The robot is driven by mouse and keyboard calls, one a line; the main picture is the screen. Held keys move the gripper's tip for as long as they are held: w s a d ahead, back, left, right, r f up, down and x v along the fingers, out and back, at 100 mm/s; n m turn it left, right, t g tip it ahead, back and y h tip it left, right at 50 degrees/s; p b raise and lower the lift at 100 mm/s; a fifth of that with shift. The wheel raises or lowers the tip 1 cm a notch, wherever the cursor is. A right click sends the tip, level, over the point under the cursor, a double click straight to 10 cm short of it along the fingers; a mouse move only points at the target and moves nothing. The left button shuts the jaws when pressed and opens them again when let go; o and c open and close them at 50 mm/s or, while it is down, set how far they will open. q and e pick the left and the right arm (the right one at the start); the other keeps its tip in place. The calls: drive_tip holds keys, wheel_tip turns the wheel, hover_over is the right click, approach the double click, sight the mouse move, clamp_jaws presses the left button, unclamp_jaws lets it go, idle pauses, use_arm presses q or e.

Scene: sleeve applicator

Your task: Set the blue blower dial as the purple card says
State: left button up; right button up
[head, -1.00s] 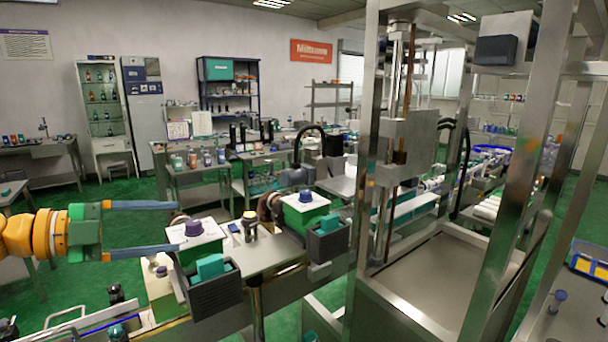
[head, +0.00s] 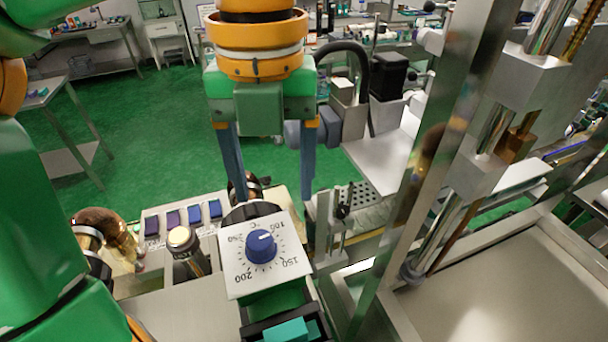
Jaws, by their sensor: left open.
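A blue dial knob (head: 261,248) sits on a tilted white plate (head: 240,282) with a °C scale reading 100, 150, 200 and 250, the lower numbers upside down. Its white mark points up and right, roughly toward the 100; the exact setting is too small to tell. My left gripper (head: 272,196) is open and empty, fingers pointing down, just beyond and above the knob. Several small dark tiles in purple and blue, one of them purple (head: 173,220), lie on a pale panel left of the dial; no writing is readable on them. My right gripper is not in view.
A yellow-capped dark post (head: 187,252) stands just left of the dial. A teal block (head: 286,330) sits in a dark holder in front of it. A steel frame post (head: 440,150) rises on the right. A perforated plate (head: 362,200) lies behind.

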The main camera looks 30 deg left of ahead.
sight(259, 238)
use_arm(q)
drive_tip(key=s+f, duration=0.5)
drive_tip(key=shift+s+a, duration=0.15)
drive_tip(key=shift+a, duration=0.15)
drive_tip(key=shift+w+d+f, duration=0.1)
drive_tip(key=shift+w+f, duration=0.15)
drive_tip(key=shift+f, duration=0.05)
drive_tip(key=shift+w+d+f, duration=0.1)
drive_tip(key=shift+w+f, duration=0.1)
drive_tip(key=shift+w, duration=0.85)
drive_tip(key=shift+c, duration=1.4)
drive_tip(key=shift+s+a, duration=0.25)
drive_tip(key=c, duration=0.7)
drive_tip(key=shift+d, duration=0.1)
clamp_jaws()
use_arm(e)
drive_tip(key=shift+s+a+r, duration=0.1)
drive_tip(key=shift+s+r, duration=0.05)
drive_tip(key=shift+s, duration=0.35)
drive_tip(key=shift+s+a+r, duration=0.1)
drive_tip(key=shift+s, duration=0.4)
